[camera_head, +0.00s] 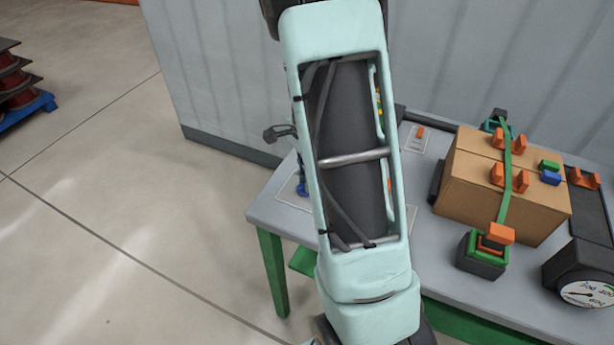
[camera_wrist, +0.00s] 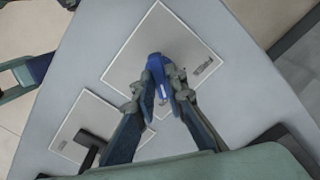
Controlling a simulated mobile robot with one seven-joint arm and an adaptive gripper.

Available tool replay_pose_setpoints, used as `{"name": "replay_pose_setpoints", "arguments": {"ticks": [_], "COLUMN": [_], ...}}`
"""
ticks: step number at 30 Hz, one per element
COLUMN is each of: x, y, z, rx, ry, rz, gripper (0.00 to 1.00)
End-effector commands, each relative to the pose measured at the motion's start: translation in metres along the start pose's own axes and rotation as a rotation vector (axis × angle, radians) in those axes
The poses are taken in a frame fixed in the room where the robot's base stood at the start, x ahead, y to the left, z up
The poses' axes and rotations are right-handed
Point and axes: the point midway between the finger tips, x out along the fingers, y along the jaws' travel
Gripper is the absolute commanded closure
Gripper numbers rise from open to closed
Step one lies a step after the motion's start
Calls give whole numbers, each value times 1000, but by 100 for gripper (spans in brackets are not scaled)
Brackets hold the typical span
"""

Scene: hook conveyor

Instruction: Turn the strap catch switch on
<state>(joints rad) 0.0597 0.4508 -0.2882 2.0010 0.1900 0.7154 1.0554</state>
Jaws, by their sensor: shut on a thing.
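My gripper (camera_wrist: 158,83) shows in the wrist view, its two fingers shut on a blue lever (camera_wrist: 156,68). The lever stands over a light square plate (camera_wrist: 135,62) on the grey table, and the plate bears a small label too small to read. In the head view my arm hides the gripper. A small blue part (camera_head: 302,187) shows at the arm's left edge over the table; I cannot tell if it is the same lever. Whether the switch is on or off cannot be told.
A second plate (camera_wrist: 80,118) with a black part lies beside the first. On the table (camera_head: 280,212), right of my arm, stand a cardboard box (camera_head: 490,200) under a green strap (camera_head: 507,165), a green-and-black block (camera_head: 480,258) and a dial gauge (camera_head: 585,285). A grey wall stands behind.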

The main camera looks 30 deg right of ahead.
Motion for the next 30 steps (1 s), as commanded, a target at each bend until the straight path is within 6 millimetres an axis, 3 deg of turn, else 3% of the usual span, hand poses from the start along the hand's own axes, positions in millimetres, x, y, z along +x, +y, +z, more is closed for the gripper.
{"name": "replay_pose_setpoints", "arguments": {"ticks": [12, 28, 29, 30], "x": [-1, -1, -1, -1], "y": [-1, -1, -1, -1], "z": [0, -1, -1, -1], "rx": [171, 192, 192, 192], "ry": [1, 1, 1, 1], "rz": [-3, -4, -4, -3], "gripper": [100, 100, 85, 81]}}
